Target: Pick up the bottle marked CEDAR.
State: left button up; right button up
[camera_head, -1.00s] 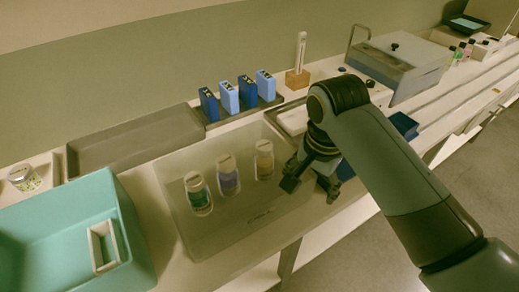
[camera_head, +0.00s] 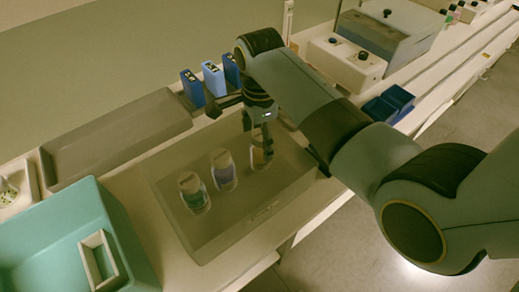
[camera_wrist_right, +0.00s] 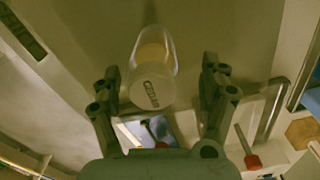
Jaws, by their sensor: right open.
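The bottle whose pale lid appears to read CEDAR (camera_wrist_right: 151,87) is clear glass with amber contents; it shows between and beyond my right fingers in the right wrist view. It matches the rightmost bottle (camera_head: 262,157) in the head view, partly hidden by my gripper. My right gripper (camera_head: 257,127) is open above and around that spot; I cannot tell if a finger touches the glass. My left gripper is out of view.
The bottles stand in a shallow grey tray (camera_head: 215,240). Blue boxes (camera_head: 213,80) line the back. A teal bin (camera_head: 55,240) is at the left, an empty grey tray (camera_head: 115,140) behind. Small blue bins (camera_head: 390,103) and a white box (camera_head: 345,65) lie beyond my arm.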

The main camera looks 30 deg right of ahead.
aim_at(260, 151)
jog(key=f, duration=0.3)
jog(key=shift+s+a+f, duration=0.15)
jog(key=shift+s+f, duration=0.2)
jog(key=shift+f, duration=0.3)
jog(key=c, duration=0.6)
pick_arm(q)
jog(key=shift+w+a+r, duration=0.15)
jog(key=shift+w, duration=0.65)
pick_arm(e)
jog(key=shift+r, duration=0.1)
jog(key=c, duration=0.9)
